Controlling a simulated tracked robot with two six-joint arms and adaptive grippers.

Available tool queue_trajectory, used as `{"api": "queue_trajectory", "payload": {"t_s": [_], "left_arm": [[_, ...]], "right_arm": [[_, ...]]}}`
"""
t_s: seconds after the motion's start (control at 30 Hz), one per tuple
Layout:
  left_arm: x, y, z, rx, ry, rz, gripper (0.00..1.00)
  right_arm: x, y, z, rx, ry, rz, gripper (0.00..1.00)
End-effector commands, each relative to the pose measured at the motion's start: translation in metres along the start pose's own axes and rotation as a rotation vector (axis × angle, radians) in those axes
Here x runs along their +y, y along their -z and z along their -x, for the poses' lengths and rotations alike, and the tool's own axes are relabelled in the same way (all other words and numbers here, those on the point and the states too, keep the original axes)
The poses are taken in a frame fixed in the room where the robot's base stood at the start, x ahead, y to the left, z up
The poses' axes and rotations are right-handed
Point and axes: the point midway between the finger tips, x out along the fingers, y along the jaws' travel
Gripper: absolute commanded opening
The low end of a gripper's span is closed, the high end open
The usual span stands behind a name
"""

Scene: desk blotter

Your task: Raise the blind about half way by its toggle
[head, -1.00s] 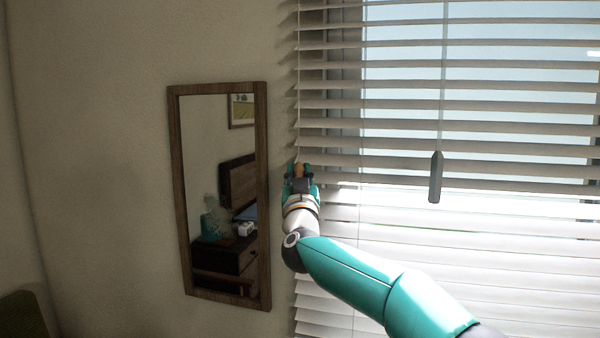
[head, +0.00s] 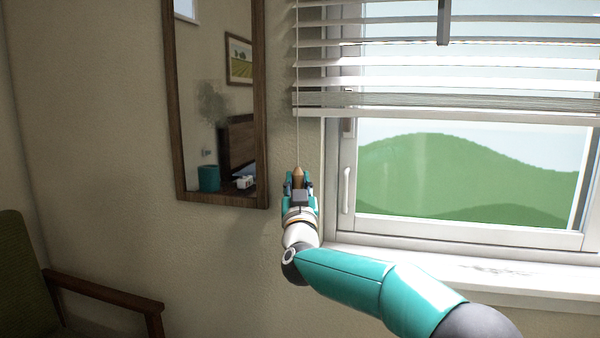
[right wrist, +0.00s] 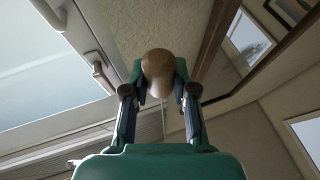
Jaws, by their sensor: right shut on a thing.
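The wooden toggle (head: 298,174) hangs at the end of a thin cord left of the window. My right gripper (head: 299,186) is shut on it; in the right wrist view the round brown toggle (right wrist: 158,72) sits between the two fingers (right wrist: 160,88). The cord runs taut upward from the toggle beside the blind's left edge. The blind (head: 450,103) has its slats gathered at the bottom, and its bottom edge hangs across the upper part of the window. The lower window is uncovered. My left gripper is not in view.
A wood-framed mirror (head: 172,110) hangs on the wall left of the cord. A grey wand (head: 443,22) hangs before the blind. The window handle (head: 347,190) and sill (head: 470,270) are right of my gripper. An armchair (head: 100,291) stands at lower left.

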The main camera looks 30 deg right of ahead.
Motion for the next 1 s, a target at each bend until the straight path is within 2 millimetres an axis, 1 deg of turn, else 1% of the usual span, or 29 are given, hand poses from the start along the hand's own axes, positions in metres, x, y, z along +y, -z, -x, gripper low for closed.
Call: {"api": "queue_trajectory", "payload": {"t_s": [0.03,0.1,0.2,0.3,0.4,0.5,0.9,0.93,1.0], "left_arm": [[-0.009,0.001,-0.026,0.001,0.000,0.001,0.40],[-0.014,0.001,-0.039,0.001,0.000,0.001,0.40],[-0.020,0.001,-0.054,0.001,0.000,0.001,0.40],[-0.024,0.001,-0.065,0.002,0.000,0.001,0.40],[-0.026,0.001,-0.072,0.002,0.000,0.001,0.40],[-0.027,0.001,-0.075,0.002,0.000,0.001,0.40],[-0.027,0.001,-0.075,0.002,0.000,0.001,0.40],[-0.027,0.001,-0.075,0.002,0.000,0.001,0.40],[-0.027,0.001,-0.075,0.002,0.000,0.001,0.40]], "right_arm": [[0.001,-0.034,0.011,-0.013,0.000,0.001,0.00],[0.001,-0.051,0.018,-0.013,0.001,0.002,0.00],[0.001,-0.069,0.025,-0.013,0.001,0.002,0.00],[0.001,-0.083,0.031,-0.013,0.000,0.002,0.00],[0.002,-0.092,0.034,-0.013,0.000,0.002,0.00],[0.002,-0.096,0.036,-0.013,-0.001,0.002,0.00],[0.003,-0.097,0.036,-0.012,-0.002,0.003,0.00],[0.003,-0.097,0.036,-0.012,-0.002,0.003,0.28],[0.003,-0.096,0.036,-0.011,-0.003,0.003,0.39]]}}
